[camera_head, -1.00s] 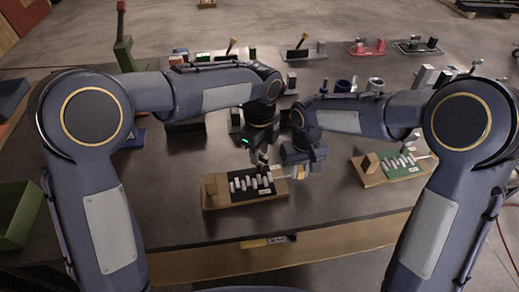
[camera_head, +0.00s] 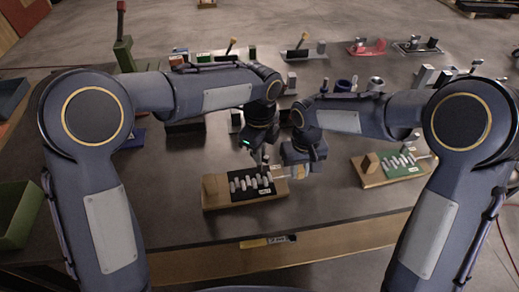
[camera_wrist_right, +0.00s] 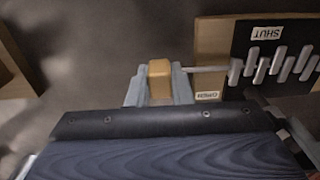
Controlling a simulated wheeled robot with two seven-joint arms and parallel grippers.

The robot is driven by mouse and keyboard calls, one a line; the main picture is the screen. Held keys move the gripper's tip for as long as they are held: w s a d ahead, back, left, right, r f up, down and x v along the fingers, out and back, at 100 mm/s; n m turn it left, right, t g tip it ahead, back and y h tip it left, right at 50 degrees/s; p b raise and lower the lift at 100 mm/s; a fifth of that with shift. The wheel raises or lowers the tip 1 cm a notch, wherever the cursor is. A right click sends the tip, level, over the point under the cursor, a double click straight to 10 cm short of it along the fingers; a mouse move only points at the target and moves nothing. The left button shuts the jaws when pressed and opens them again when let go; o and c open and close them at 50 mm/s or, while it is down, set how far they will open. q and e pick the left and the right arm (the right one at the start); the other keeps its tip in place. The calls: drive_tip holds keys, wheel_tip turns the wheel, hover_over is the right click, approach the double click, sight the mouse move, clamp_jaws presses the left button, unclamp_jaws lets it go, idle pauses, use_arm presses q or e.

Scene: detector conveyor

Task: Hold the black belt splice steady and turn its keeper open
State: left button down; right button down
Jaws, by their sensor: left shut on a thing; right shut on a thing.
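The black belt splice (camera_head: 262,193) sits on a wooden base (camera_head: 232,204) near the table's front, with a row of pale pins across its black plate. In the right wrist view the plate (camera_wrist_right: 272,45) carries a "SHUT" label and an "OPEN" label (camera_wrist_right: 208,95). My left gripper (camera_head: 264,160) comes down from above onto the splice's back edge, its fingertips partly hidden. My right gripper (camera_head: 300,168) is at the splice's right end. The right wrist view shows its jaws (camera_wrist_right: 160,85) shut on the tan keeper handle (camera_wrist_right: 160,70), from which a rod runs into the pins.
A similar splice with a green plate (camera_head: 404,168) stands to the right. A green bin (camera_head: 18,215) is at the left edge. Several fixtures with levers, including a red one (camera_head: 366,48), line the table's back.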

use_arm(q)
drive_tip(key=n, duration=0.4)
drive_tip(key=shift+n, duration=2.1)
drive_tip(key=c, duration=1.5)
unclamp_jaws()
wheel_tip(320, 180, up, 12)
